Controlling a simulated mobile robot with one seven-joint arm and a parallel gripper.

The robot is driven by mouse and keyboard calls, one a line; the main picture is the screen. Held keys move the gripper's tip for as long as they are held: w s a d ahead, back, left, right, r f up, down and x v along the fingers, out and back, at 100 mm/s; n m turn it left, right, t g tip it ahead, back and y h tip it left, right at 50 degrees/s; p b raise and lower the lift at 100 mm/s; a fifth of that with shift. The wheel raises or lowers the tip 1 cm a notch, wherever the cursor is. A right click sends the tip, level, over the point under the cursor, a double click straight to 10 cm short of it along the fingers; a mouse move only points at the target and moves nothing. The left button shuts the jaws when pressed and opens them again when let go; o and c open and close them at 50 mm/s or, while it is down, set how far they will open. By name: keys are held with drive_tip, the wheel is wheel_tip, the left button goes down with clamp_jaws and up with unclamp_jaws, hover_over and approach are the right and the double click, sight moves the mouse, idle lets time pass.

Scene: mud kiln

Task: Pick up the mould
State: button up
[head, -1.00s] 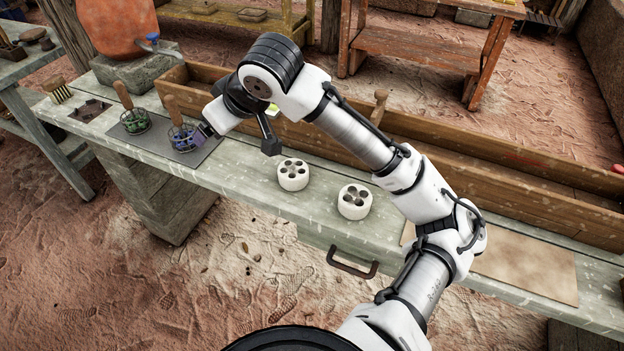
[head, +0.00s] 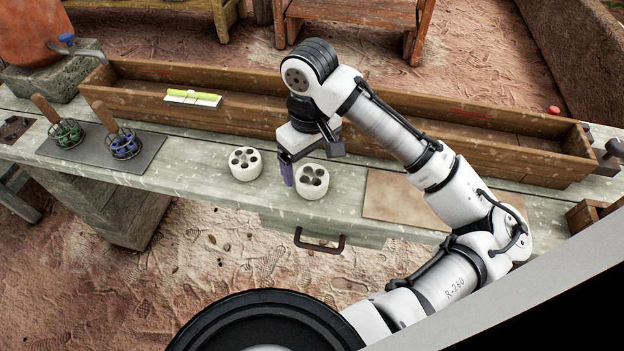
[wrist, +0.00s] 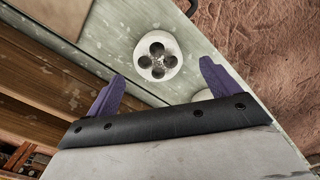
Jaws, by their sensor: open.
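Two white round blocks with dark holes in the top stand upright on the grey-green bench; I take them for the moulds, though nothing marks which is meant. The right mould (head: 312,181) is nearest my gripper (head: 287,171), whose purple finger hangs just left of it in the head view. In the wrist view the right mould (wrist: 158,57) lies ahead, between the lines of the two open fingers of my gripper (wrist: 162,70), apart from them. The left mould (head: 245,163) stands a little further left; in the wrist view it is mostly hidden behind my gripper. The gripper is empty.
A long wooden trough (head: 455,144) runs along the bench behind the moulds, with a white and yellow-green item (head: 192,98) in it. A brown board (head: 392,198) lies right of the moulds. Green (head: 66,133) and blue (head: 123,145) wire holders stand on a dark mat.

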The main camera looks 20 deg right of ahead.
sight(310, 174)
drive_tip(key=shift+w+f+p, duration=0.2)
drive_tip(key=shift+f+p, duration=0.15)
drive_tip(key=shift+f, duration=2.5)
drive_tip(key=c, duration=1.1)
drive_tip(key=shift+c, duration=0.6)
drive_tip(key=shift+r, duration=0.15)
